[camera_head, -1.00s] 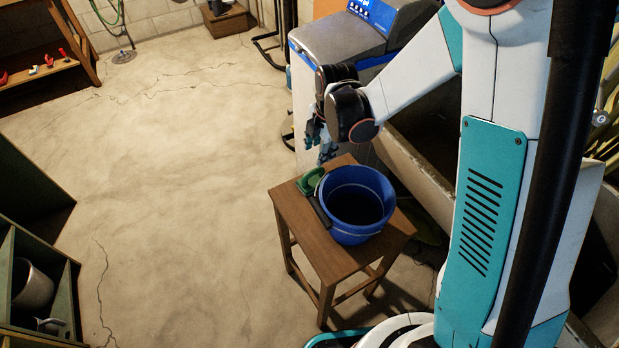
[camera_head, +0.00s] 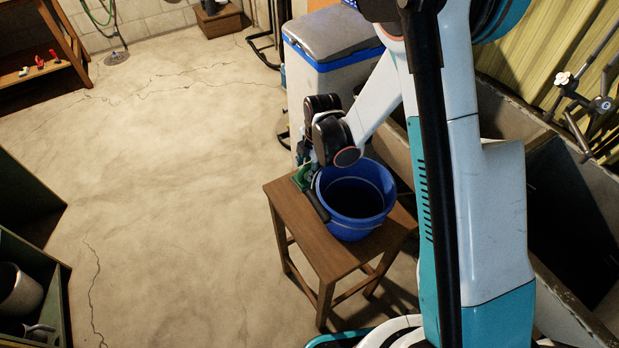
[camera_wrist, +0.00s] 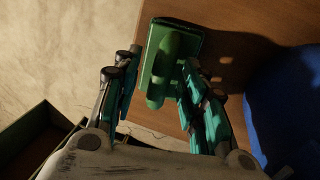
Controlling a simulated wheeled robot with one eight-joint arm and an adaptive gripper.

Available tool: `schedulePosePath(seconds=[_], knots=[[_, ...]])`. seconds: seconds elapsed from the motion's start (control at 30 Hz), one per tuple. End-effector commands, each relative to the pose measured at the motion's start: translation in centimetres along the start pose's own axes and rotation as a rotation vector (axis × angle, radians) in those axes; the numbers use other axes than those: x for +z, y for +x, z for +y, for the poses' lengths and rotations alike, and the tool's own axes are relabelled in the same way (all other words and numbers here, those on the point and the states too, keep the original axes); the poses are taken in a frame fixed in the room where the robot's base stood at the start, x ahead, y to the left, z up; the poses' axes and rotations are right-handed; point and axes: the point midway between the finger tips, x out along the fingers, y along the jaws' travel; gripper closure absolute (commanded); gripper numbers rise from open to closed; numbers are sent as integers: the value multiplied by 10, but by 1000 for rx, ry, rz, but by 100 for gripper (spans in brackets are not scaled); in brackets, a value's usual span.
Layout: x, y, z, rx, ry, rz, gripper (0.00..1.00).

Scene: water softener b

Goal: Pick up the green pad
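The green pad (camera_wrist: 171,58), a flat block with a raised handle-like bar, lies at the edge of the wooden stool top (camera_wrist: 240,55) in the wrist view. In the head view the pad (camera_head: 302,177) shows partly behind my wrist, left of the blue bucket. My gripper (camera_wrist: 155,88) is open, with its teal fingers apart on either side of the pad's near end. The right fingers are close to the pad's right side; whether they touch it I cannot tell. The left fingers show a gap to it.
The blue bucket (camera_head: 355,203) stands on the stool, right beside the pad, and shows at the right of the wrist view (camera_wrist: 288,110). The water softener (camera_head: 328,55) stands behind the stool. The floor (camera_head: 160,190) to the left is clear.

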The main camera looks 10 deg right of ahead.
Motion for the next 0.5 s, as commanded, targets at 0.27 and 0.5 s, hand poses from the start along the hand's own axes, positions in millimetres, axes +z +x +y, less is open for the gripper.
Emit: schedulePosePath(seconds=[0.27,0.5], knots=[[0,8,0,0,0,0,61],[0,8,0,0,0,0,100]])
